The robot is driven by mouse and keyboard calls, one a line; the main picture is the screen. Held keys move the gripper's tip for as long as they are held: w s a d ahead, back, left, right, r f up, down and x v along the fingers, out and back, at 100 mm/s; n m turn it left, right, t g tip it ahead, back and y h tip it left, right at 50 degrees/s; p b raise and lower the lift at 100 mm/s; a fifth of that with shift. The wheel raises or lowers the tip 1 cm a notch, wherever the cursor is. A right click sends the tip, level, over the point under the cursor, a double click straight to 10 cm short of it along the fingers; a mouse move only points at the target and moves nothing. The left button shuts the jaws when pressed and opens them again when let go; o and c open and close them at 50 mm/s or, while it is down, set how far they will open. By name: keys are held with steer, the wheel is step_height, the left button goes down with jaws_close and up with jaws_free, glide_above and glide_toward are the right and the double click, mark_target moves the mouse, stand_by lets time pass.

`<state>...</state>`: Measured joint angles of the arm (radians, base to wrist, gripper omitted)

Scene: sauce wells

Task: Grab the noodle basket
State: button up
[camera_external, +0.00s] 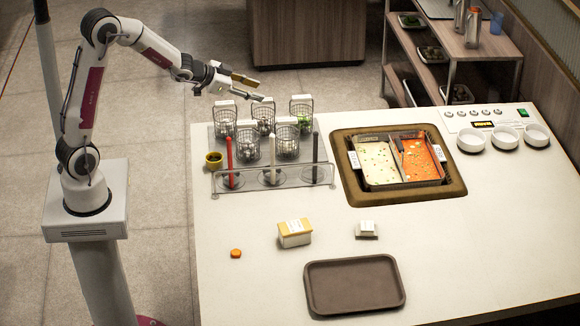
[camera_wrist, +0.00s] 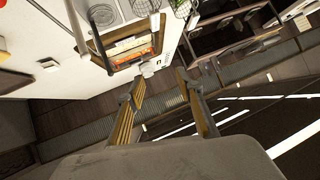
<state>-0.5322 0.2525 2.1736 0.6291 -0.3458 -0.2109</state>
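Several wire baskets with white tags stand in a metal rack (camera_external: 315,175) on the counter's left part. Front baskets are at left (camera_external: 248,147) and right (camera_external: 286,143); back ones are at left (camera_external: 225,121), middle (camera_external: 264,118) and right (camera_external: 302,114). The back right basket holds something green; the others seem to hold pale contents. I cannot tell which holds noodles. My gripper (camera_external: 253,88) is open and empty, in the air above and behind the back baskets. In the wrist view my open fingers (camera_wrist: 161,82) have nothing between them, and a basket (camera_wrist: 182,8) is cut off at the top.
A two-part soup pot (camera_external: 352,184) is set into the counter right of the rack. Red, white and black upright ladle handles stand at the rack's front. A brown tray (camera_external: 354,286), a box (camera_external: 294,233) and white bowls (camera_external: 471,141) occupy the counter.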

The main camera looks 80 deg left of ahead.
steer(key=w+a+f+t+h, duration=0.1)
steer(key=w+a+f, duration=0.1)
steer(key=a+f, duration=0.3)
steer(key=t+h, duration=0.2)
glide_toward(283, 120)
steer(key=shift+w+a+f, duration=0.15)
steer(key=shift+w+a, duration=0.45)
steer(key=shift+w, duration=0.05)
steer(key=shift+w, duration=0.1)
steer(key=shift+x, duration=1.25)
steer(key=shift+d+f, duration=0.1)
steer(key=shift+w+d+f, duration=0.15)
steer(key=shift+w+f, duration=0.1)
steer(key=shift+w, duration=0.45)
steer(key=shift+w+d+f, duration=0.2)
steer(key=shift+w+f, duration=0.1)
steer(key=shift+w, duration=0.35)
steer(key=shift+x, duration=1.1)
